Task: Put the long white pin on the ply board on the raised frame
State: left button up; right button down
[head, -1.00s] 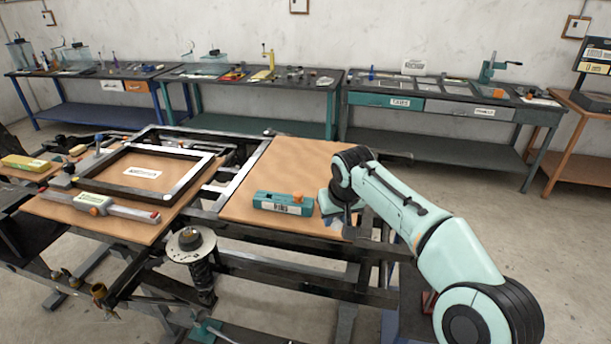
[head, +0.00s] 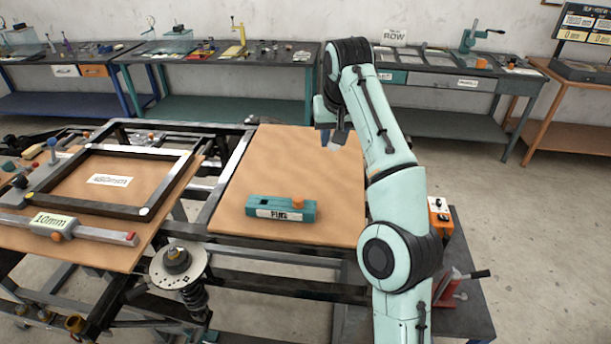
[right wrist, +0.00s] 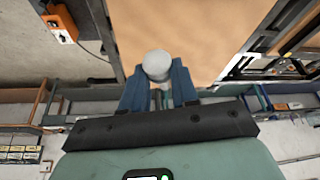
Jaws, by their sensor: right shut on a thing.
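My right gripper (head: 334,129) is shut on a white, round-ended piece, which I take for the long white pin (head: 338,142). In the right wrist view the pin (right wrist: 157,65) shows end-on between the blue fingers (right wrist: 158,88), so its length is hidden. The gripper and pin are over the far right part of the ply board (head: 285,165), a plain brown sheet on the dark raised frame (head: 232,172). I cannot tell whether the pin touches the board. My left gripper is not in view.
A teal block with an orange knob (head: 281,208) lies near the board's front edge. A second board at left carries a black square frame (head: 75,208) and a grey gauge (head: 60,225). The board's middle is clear.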

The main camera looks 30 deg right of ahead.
jog(key=shift+s+f, duration=0.2)
jog(key=shift+f, duration=0.2)
send_over(328, 207)
jog(key=s, duration=0.2)
jog(key=f, duration=1.4)
jog(key=shift+w+a+f, duration=0.25)
jog(key=shift+a+f, duration=0.05)
jog(key=shift+a, duration=0.05)
jog(key=shift+f, duration=2.15)
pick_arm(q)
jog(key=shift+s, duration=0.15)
pick_arm(e)
jog(key=shift+f, duration=0.15)
jog(key=c, duration=1.1)
grip_release()
jog(key=shift+c, duration=0.2)
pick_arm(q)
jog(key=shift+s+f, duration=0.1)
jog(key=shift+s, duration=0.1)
